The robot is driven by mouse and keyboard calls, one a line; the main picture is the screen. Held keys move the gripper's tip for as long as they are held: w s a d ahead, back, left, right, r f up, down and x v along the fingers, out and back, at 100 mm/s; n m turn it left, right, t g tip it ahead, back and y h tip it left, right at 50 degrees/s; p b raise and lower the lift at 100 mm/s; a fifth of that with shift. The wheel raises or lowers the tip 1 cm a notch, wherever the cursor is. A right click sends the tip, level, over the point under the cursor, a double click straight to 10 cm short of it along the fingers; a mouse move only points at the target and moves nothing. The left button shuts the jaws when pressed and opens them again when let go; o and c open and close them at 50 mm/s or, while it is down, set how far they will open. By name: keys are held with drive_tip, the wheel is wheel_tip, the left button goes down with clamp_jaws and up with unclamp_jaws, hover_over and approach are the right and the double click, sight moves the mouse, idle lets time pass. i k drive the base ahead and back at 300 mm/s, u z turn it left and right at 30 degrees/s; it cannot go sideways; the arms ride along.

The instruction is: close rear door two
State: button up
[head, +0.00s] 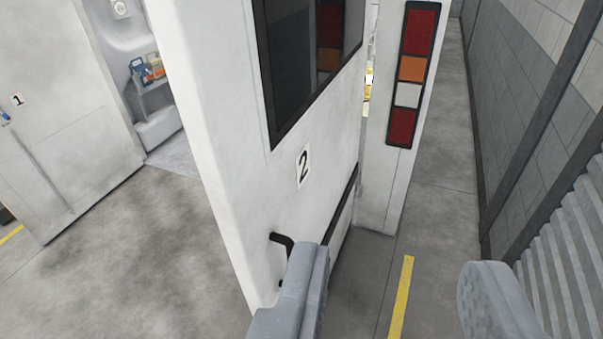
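Rear door two (235,150) is a white panel marked "2" with a dark window, and it stands swung open in the middle of the view. A black handle (281,239) sits low on its face. My gripper (395,285) is open, with its grey fingers wide apart at the bottom. The left finger overlaps the door's lower part close to the handle and hides part of it. I cannot tell whether it touches. Nothing shows between the fingers.
A white door marked "1" (70,120) stands open at the left. Between the doors, the vehicle interior shows a shelf with blue and orange items (147,70). A tail-light column (405,110) stands behind door two. A grey wall (545,100) bounds the right; floor lies between.

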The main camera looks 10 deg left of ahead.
sight(269, 95)
drive_tip(key=u, duration=0.15)
drive_tip(key=i, duration=1)
drive_tip(key=z, duration=0.1)
drive_tip(key=k, duration=0.5)
drive_tip(key=u, duration=0.65)
